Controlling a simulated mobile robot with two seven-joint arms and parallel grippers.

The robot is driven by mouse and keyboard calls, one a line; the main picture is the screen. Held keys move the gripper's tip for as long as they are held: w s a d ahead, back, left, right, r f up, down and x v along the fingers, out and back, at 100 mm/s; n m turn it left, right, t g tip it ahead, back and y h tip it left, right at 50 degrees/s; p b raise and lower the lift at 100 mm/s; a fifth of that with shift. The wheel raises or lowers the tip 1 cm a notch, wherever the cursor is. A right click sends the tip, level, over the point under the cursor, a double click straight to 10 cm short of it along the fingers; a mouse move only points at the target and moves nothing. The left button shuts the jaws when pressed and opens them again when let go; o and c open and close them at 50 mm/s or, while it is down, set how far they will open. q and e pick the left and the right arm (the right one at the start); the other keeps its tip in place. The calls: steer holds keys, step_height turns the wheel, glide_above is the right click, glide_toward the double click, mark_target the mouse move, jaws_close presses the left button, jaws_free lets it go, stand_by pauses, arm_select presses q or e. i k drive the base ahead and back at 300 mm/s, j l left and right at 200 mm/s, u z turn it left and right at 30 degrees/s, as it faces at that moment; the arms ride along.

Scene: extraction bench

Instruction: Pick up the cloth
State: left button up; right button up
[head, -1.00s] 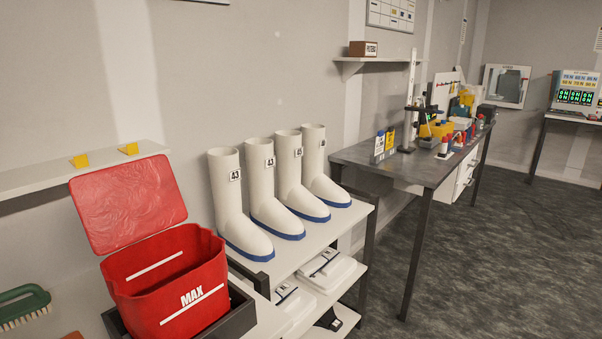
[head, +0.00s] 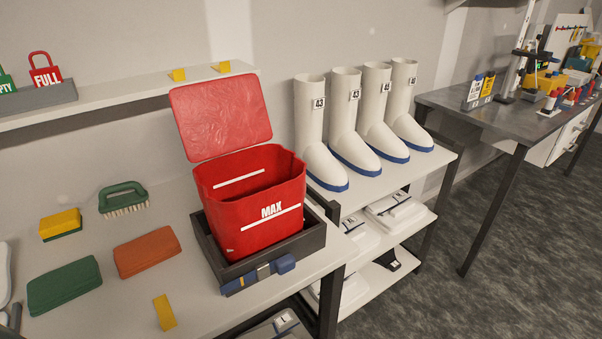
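Two flat, folded cloth-like pieces lie on the light bench at the lower left in the head view. One is a green cloth (head: 64,285), the other an orange-brown cloth (head: 147,251) to its right and a little further back. Both lie flat with nothing on top of them. I cannot tell which one is the task's cloth. Neither of my grippers is in view.
A red bin (head: 250,215) marked MAX stands with its lid up in a dark tray (head: 318,236). A yellow-green sponge (head: 61,224), a green brush (head: 124,199) and a yellow strip (head: 164,312) lie around the cloths. White boots (head: 355,135) stand right of the bin.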

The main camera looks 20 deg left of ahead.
mark_target(134, 257)
steer(key=u, duration=1.6)
steer(key=k+j+u, duration=0.3)
steer(key=k, duration=0.2)
steer(key=k+j+u, duration=0.35)
steer(key=k+l, duration=0.05)
steer(key=k, duration=0.05)
